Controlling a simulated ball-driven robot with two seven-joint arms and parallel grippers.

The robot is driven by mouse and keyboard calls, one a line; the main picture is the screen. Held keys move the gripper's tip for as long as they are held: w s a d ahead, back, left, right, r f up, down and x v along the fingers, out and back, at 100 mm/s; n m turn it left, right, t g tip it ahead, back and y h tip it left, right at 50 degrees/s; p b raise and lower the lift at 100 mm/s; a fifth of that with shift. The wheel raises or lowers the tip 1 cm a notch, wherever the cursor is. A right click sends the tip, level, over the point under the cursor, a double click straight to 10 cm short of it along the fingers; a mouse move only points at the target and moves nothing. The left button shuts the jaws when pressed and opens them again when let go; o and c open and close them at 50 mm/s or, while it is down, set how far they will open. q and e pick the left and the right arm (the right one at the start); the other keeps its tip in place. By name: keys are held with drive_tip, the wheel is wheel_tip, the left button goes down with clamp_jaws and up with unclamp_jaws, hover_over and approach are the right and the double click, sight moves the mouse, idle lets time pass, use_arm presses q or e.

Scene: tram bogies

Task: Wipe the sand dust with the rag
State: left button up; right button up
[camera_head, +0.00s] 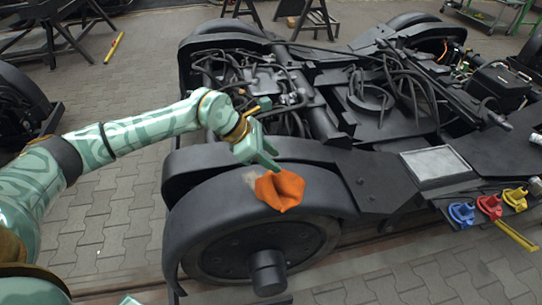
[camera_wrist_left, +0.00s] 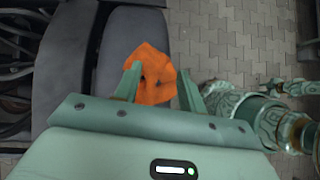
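The orange rag (camera_head: 281,191) lies crumpled on top of the dark curved wheel guard (camera_head: 215,215) of the nearest bogie. A faint pale patch that looks like sand dust (camera_head: 250,179) shows just left of the rag. My left gripper (camera_head: 272,166) is right above the rag. In the left wrist view the rag (camera_wrist_left: 150,72) shows beyond and between the fingers of my left gripper (camera_wrist_left: 158,72). The fingers stand wide apart, and I see no pinch on the cloth. Whether the fingertips touch the rag is unclear. My right gripper does not show clearly in either view.
A bogie wheel (camera_head: 240,252) sits under the guard. A shallow metal tray (camera_head: 435,163) lies to the right. Blue (camera_head: 461,215), red (camera_head: 490,207) and yellow (camera_head: 515,199) pieces stand near the right edge. Pipes and hoses (camera_head: 290,95) rise behind. Paving is free at left.

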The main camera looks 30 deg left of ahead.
use_arm(q)
drive_tip(key=o, duration=0.5)
drive_tip(key=shift+o, duration=0.4)
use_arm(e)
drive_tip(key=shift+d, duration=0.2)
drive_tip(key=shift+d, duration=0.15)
use_arm(q)
drive_tip(key=shift+f, duration=0.15)
wheel_tip(320, 180, down, 4)
drive_tip(key=shift+r+b, duration=0.1)
drive_tip(key=shift+b, duration=0.8)
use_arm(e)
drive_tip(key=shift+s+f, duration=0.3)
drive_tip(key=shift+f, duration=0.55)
use_arm(q)
drive_tip(key=shift+c, duration=0.5)
clamp_jaws()
